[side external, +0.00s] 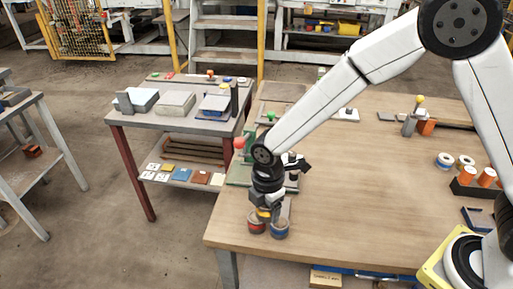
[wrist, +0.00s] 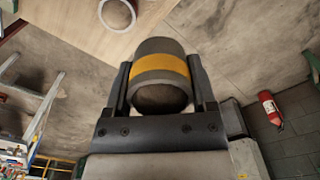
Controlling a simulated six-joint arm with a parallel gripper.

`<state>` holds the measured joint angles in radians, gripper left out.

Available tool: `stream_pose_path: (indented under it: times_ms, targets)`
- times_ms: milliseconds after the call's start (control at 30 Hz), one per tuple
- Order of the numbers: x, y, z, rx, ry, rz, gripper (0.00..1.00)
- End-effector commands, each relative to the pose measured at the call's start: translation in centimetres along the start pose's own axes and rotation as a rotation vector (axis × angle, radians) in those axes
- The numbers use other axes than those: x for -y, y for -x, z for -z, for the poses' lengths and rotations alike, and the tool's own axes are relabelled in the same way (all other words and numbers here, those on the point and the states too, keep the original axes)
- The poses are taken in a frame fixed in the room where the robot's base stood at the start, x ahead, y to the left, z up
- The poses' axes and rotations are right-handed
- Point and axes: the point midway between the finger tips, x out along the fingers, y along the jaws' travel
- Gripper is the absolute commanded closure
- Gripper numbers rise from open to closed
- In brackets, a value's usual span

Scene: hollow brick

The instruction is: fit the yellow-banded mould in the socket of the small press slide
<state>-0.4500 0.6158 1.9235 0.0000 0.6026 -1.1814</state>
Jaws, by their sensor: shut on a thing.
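The yellow-banded mould, a dark grey cylinder with a yellow band, is between my gripper's fingers in the wrist view (wrist: 160,73). My gripper (wrist: 161,85) is shut on its sides. In the side view my gripper (side external: 265,206) points down near the table's front left corner, with the yellow band (side external: 264,214) just below it. A red-banded mould (side external: 257,226) and a blue-banded mould (side external: 280,231) stand close below. A green base (side external: 238,175) with a red knob (side external: 239,142) lies behind my wrist, partly hidden; I cannot tell whether it is the small press slide. No socket is clearly visible.
The wooden table (side external: 360,215) is clear to the right of my gripper. White rolls (side external: 445,160) and orange-topped pieces (side external: 486,177) in a dark rack stand at the right. A side bench (side external: 180,120) holds grey blocks. The table's front edge is close.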

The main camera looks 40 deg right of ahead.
Motion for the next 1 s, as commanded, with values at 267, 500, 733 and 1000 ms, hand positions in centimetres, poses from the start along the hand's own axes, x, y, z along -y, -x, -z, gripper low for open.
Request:
stream_pose_path:
  times_ms: [267, 500, 733, 1000]
  targets:
    - [-4.6, -0.3, -2.7, -0.001, -0.020, -0.003, 1.00]
    - [-9.7, -0.8, -6.9, 0.000, -0.036, -0.003, 1.00]
    - [-13.7, -1.3, -11.9, 0.000, -0.052, -0.002, 1.00]
    - [-16.2, -1.6, -16.1, 0.000, -0.060, -0.002, 1.00]
